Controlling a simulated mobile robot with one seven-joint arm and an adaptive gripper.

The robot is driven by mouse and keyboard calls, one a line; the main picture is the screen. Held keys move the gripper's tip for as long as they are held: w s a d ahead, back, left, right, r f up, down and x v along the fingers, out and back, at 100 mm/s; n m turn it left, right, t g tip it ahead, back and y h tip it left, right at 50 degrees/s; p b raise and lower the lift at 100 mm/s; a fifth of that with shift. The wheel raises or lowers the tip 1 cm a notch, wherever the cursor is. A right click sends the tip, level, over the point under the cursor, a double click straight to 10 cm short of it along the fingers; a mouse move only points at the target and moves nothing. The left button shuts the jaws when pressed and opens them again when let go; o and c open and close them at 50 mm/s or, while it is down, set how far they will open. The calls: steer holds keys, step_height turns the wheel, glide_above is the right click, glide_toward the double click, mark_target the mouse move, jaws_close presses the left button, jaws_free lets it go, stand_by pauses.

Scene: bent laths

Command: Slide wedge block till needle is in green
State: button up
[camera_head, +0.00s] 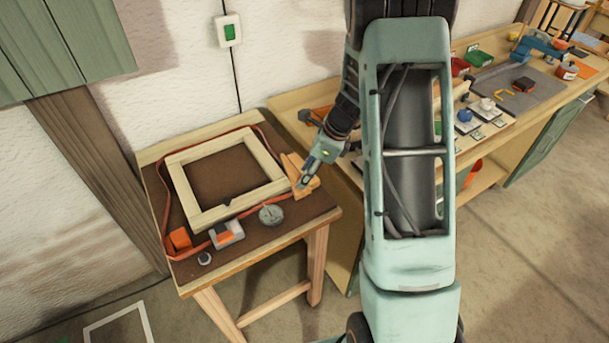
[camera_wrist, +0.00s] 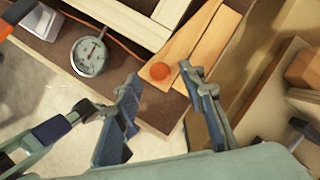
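The wooden wedge block (camera_head: 295,170) lies at the right side of the light wooden frame (camera_head: 182,191) on the small table.
A red strap (camera_head: 163,190) runs round the frame. An orange block (camera_head: 180,239), a grey-and-orange device (camera_head: 227,234) and a small round part (camera_head: 204,258) lie at the table's front left. A long workbench (camera_head: 540,110) with tools stands close on the right.

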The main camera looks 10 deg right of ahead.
steer(key=v, duration=1)
steer(key=shift+r, duration=0.3)
steer(key=shift+s+d, duration=0.1)
